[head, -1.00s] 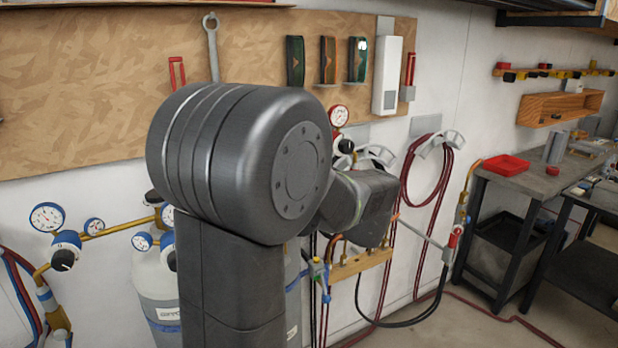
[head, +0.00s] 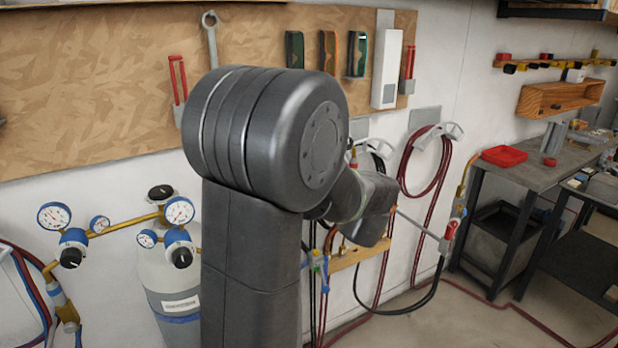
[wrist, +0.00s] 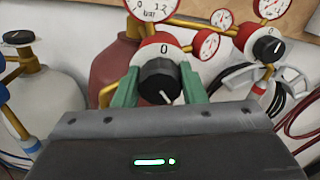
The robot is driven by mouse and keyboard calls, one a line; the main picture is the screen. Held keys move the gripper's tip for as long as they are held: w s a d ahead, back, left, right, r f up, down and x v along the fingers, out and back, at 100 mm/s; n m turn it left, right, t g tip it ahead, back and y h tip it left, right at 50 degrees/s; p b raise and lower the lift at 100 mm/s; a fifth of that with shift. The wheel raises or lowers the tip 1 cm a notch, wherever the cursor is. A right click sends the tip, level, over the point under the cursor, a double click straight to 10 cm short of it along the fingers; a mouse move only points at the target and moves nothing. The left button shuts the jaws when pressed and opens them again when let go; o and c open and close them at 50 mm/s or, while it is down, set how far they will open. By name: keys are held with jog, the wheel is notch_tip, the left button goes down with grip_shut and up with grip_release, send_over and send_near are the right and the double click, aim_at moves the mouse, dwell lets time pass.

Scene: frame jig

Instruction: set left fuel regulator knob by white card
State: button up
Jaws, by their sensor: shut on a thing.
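In the wrist view, my gripper (wrist: 159,84) has its two green fingers on either side of a black knob (wrist: 158,82) and is shut on it. The knob sits on a red-and-white regulator (wrist: 157,46) marked 0, the left of two such regulators. The white line on the knob's face points down and to the right. A second red regulator with a black knob (wrist: 268,48) stands to the right, apart from the gripper. In the head view my arm hides the gripper and the held knob. I cannot make out a white card for certain.
Blue regulators (head: 72,248) with gauges and a grey cylinder (head: 172,290) stand left of my arm. Red hoses (head: 425,175) hang on the wall to the right. A bench with a red tray (head: 504,156) is further right. Pipes and gauges (wrist: 206,44) crowd the gripper.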

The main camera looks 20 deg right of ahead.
jog(key=shift+f, duration=0.1)
jog(key=o, duration=1)
jog(key=s+b, duration=0.1)
jog(key=s, duration=0.8)
jog(key=s+d+b, duration=0.1)
jog(key=s, duration=0.3)
jog(key=shift+s+b, duration=0.3)
jog(key=shift+s, duration=0.1)
jog(key=shift+w, duration=0.1)
jog(key=w+p, duration=0.1)
jog(key=w, duration=0.8)
jog(key=w+a+p, duration=0.1)
jog(key=w, duration=0.3)
jog(key=shift+w+p, duration=0.3)
jog(key=shift+p, duration=0.05)
